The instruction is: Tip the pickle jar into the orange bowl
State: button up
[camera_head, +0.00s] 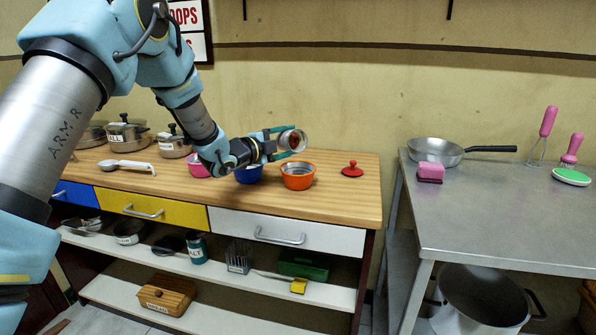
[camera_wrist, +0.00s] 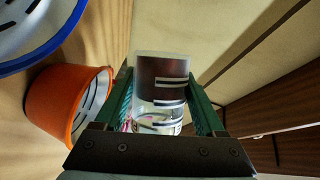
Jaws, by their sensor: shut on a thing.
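My gripper (camera_head: 284,142) is shut on a clear jar (camera_head: 294,140), which I take to be the pickle jar. It is held in the air over the orange bowl (camera_head: 298,177) and appears tilted on its side, with a reddish-brown part showing. In the wrist view, the jar (camera_wrist: 160,92) sits between the two green fingers, with a dark brown upper part and pale stripes. The orange bowl (camera_wrist: 62,103) is to the left there, apart from the jar. I cannot tell whether anything has come out of the jar.
A blue bowl (camera_head: 249,175) and a pink bowl (camera_head: 199,168) stand left of the orange bowl. A red lid (camera_head: 352,170) lies to the right on the wooden counter (camera_head: 335,203). Lidded pots (camera_head: 128,134) and a ladle (camera_head: 126,165) are further left. The wall is behind.

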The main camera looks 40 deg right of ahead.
jog(key=shift+w+f+m+b, duration=0.1)
jog(key=shift+f+m+b, duration=0.3)
jog(key=shift+b, duration=1.2)
jog(key=shift+s+r+m+h+b, duration=0.2)
jog(key=shift+r+m+h+b, duration=0.5)
jog(key=shift+b, duration=1.5)
jog(key=shift+s+f+m+b, duration=0.2)
jog(key=shift+m+b, duration=0.3)
jog(key=shift+b, duration=0.9)
jog(key=shift+s+f+m+b, duration=0.1)
jog(key=shift+f+m+b, duration=0.3)
jog(key=shift+b, duration=0.95)
jog(key=shift+a+r+m+b, duration=0.1)
jog(key=shift+r+m+b, duration=0.15)
jog(key=shift+m+b, duration=0.45)
dwell(0.8)
